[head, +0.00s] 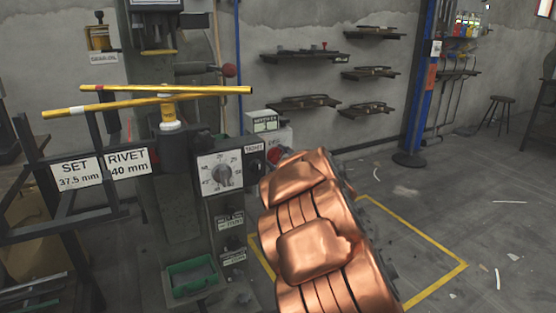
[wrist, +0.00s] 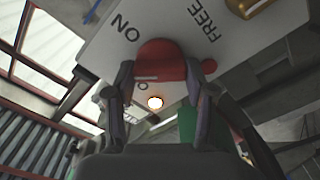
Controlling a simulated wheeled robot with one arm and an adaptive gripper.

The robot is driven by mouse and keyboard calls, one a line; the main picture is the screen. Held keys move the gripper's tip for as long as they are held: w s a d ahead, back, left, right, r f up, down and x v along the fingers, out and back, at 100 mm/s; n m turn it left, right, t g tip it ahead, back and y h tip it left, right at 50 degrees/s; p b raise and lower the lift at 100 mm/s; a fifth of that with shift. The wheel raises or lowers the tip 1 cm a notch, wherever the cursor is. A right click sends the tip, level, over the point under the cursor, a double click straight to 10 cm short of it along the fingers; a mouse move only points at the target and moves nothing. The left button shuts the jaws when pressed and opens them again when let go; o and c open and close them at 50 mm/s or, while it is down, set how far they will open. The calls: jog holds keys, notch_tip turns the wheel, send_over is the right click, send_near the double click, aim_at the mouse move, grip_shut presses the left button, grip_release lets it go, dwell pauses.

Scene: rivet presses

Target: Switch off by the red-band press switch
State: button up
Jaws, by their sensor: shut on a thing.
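A red switch handle (wrist: 162,58) stands on a light panel (wrist: 105,48) in the wrist view. The panel carries the words ON and FREE; another label below the handle is partly covered. My gripper (wrist: 163,78) has one finger on each side of the red handle and is shut on it. In the head view, a red knob (head: 279,155) shows beside the press's dial box (head: 220,172); my copper-coloured arm hides the gripper there.
Yellow bars (head: 205,91) cross above the press, beside a dark frame with SET and RIVET signs (head: 128,163). A green tray (head: 190,277) sits low. A blue post (head: 418,90) and wall shelves (head: 300,53) stand behind. The floor at right is mostly clear.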

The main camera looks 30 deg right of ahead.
jog(key=n, duration=0.2)
jog(key=n+b, duration=0.1)
jog(key=n, duration=0.1)
jog(key=shift+f+n, duration=0.2)
jog(key=shift+n, duration=0.1)
jog(key=shift+n+b, duration=0.4)
jog(key=shift+n, duration=1.4)
jog(key=o, duration=1.2)
jog(key=shift+c, duration=0.2)
jog(key=shift+s, duration=0.1)
jog(key=s+a, duration=0.1)
jog(key=s, duration=1)
jog(key=shift+s, duration=0.4)
